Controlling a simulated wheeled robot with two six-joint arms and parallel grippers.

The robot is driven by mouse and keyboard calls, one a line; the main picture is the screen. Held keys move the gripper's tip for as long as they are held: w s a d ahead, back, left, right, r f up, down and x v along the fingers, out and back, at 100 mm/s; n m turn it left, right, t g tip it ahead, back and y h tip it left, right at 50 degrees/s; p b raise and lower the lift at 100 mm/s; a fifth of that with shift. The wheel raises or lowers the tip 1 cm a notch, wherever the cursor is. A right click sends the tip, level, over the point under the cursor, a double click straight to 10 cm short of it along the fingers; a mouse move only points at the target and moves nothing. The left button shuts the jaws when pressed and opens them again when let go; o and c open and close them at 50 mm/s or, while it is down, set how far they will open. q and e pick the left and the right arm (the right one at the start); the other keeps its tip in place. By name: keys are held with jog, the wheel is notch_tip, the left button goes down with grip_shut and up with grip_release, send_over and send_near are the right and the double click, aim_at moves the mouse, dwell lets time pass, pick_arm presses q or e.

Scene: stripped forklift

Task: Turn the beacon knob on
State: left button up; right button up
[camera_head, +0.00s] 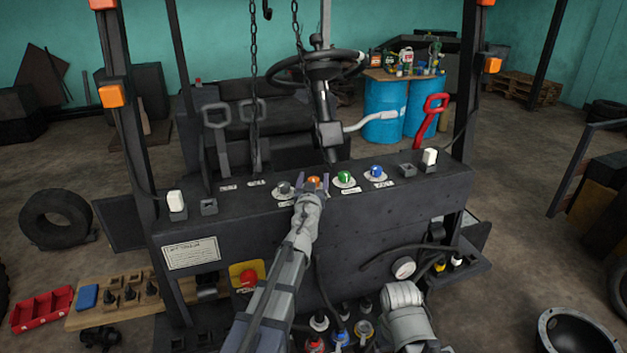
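A row of knobs sits on the dark dashboard (400,195): a grey one (284,188), an orange one (313,182), a green one (345,177) and a blue one (376,173). The labels by them are too small to read, so I cannot tell by name which is the beacon knob. My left gripper (313,181) is at the orange knob, one finger on each side of it. The fingers look open, apart from the knob.
A steering wheel (316,67) on its column, a red lever (429,119) and grey levers stand behind the panel. White switches (176,201) sit at both ends. Chains (254,90) hang above.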

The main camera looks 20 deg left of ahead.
pick_arm(q)
jog(key=s, duration=0.2)
jog(key=s+d, duration=0.1)
jog(key=s, duration=0.5)
jog(key=shift+d, duration=0.15)
jog(key=shift+w, duration=0.1)
